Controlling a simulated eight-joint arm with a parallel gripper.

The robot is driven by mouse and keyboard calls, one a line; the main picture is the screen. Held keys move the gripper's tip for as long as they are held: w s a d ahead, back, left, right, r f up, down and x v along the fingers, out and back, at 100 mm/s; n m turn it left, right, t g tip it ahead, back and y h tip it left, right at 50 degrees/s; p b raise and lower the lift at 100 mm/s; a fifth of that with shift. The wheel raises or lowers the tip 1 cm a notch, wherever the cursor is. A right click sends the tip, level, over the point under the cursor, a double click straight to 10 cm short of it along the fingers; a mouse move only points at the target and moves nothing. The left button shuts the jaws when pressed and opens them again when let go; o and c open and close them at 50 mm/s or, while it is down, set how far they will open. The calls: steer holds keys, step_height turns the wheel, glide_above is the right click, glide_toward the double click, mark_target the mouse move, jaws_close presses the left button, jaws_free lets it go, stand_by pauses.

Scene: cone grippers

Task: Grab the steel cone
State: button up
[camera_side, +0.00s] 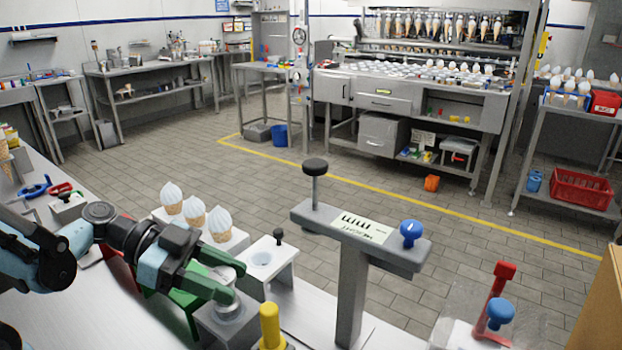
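My gripper (232,280) is at the lower left, with green fingers pointing right and a visible gap between their tips. The tips are over a grey metal block (222,327). A round steel piece (230,309), which looks like the top of the steel cone, shows just under the front fingertip. Most of it is hidden by the fingers. I cannot tell whether the fingers touch it.
Ice cream cones (194,216) stand on a white holder behind my gripper. A white block (266,262) with a round hole and black knob is to the right. A grey T-shaped post (352,285), yellow peg (270,325) and red lever (495,290) stand further right.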

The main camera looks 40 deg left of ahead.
jaws_close()
